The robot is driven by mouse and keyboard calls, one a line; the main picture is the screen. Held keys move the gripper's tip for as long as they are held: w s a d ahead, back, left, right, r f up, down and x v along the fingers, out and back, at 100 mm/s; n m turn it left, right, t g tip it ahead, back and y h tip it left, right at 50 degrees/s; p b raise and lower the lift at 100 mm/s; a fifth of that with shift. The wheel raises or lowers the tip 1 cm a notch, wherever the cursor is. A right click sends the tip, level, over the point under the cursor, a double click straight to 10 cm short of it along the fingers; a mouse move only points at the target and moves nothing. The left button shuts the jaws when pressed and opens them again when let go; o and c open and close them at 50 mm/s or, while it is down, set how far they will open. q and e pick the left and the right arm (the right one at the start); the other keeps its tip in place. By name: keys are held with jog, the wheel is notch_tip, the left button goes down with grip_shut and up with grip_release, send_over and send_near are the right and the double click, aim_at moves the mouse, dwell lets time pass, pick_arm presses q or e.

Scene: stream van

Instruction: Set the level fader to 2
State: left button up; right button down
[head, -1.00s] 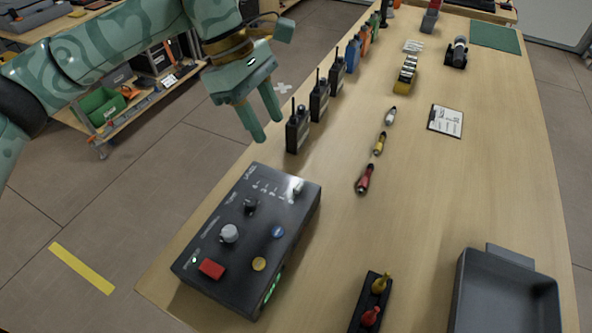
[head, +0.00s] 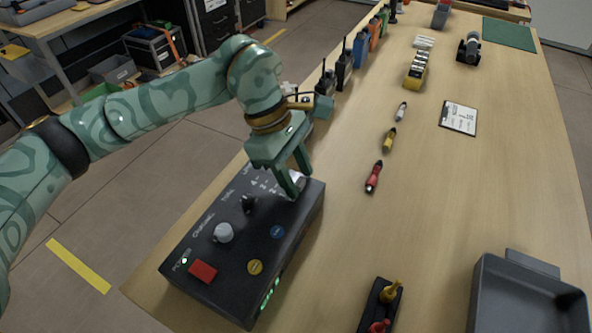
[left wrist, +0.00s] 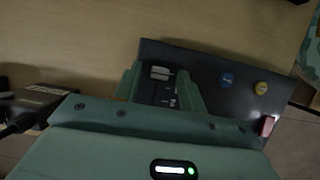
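The dark control box (head: 290,228) lies at the near left of the table. Its level fader has a pale grey cap (head: 299,180) at the box's far end, beside printed scale marks; the exact mark is partly hidden by my fingers. My left gripper (head: 293,189) reaches down over the fader. In the left wrist view the fader cap (left wrist: 160,73) shows between my two open fingers (left wrist: 160,90), with a gap visible around it. I cannot tell how far above the panel the fingertips are. My right gripper is not in view.
The box also carries a grey knob (head: 223,232), a small black knob (head: 249,204), a red button (head: 203,272), and yellow and blue buttons. Radios (head: 325,82) stand along the table's left edge behind. A grey tray (head: 500,262) is at the near right.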

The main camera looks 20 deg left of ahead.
pick_arm(q)
grip_shut()
jog(key=shift+w+a+p, duration=0.2)
jog(key=shift+a, duration=0.85)
jog(key=shift+w+a+p, duration=0.15)
jog(key=shift+w+a, duration=0.05)
jog(key=shift+a, duration=0.8)
jog(key=shift+o, duration=0.6)
grip_release()
jog(key=shift+d, duration=0.1)
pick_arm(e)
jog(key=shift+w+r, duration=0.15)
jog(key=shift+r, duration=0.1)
pick_arm(q)
jog(key=shift+r, duration=0.1)
jog(key=p+v, duration=0.4)
jog(key=v, duration=1.2)
jog(key=shift+p, duration=0.4)
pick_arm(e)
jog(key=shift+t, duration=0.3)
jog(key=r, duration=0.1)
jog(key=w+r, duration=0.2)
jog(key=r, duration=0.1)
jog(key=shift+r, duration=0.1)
